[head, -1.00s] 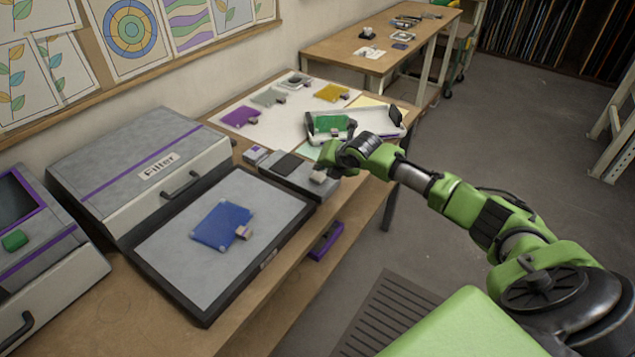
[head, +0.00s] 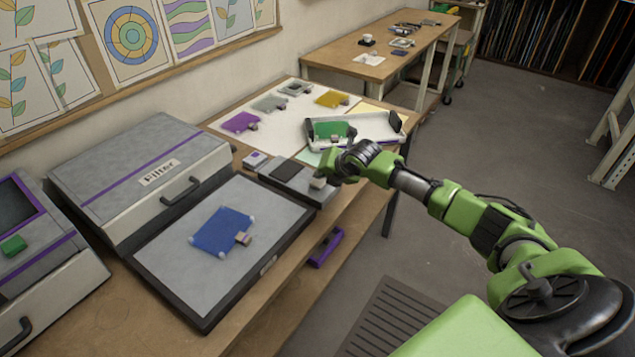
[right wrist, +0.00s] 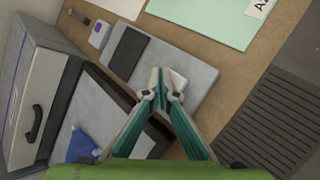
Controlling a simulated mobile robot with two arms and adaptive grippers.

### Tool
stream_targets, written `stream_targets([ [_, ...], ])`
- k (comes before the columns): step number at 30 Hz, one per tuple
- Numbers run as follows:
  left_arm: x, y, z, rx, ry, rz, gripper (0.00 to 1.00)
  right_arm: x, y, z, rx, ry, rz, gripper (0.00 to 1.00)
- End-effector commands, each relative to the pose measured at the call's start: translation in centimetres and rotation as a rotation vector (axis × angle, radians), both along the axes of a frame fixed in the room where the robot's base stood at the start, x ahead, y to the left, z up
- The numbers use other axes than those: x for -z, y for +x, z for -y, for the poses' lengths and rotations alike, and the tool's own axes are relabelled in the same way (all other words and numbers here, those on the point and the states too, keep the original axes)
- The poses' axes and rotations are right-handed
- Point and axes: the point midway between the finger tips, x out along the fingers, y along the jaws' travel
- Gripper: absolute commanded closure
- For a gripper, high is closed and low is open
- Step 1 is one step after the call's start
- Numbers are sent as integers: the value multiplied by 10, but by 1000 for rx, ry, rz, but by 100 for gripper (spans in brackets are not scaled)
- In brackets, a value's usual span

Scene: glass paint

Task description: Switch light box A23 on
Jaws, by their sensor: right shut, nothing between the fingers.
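A flat panel with a grey top and dark frame (head: 165,262) lies on the bench, with a blue glass plate (head: 222,231) on it. Its small front label is unreadable, so I cannot tell whether it is light box A23. To its right is a low grey device (head: 302,188) with a black pad and a pale block (head: 318,183) at its near end. My right gripper (head: 332,178) is shut and empty at that block. In the right wrist view, its fingertips (right wrist: 162,84) are over the pale block (right wrist: 175,78); contact is unclear. My left gripper is out of view.
A box labelled "Filter" (head: 140,180) stands behind the panel. A white tray (head: 370,128) with a green plate (head: 330,131) is beyond my gripper. A mint sheet (right wrist: 205,15) bears a partly cut-off "A2" label. Open floor lies right of the bench.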

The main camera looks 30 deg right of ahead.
Motion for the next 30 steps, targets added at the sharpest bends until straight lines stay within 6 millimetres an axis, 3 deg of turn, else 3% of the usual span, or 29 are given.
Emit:
stream_targets([
  [30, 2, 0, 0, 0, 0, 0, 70, 9, 0, 0, 0, 0, 0, 100],
])
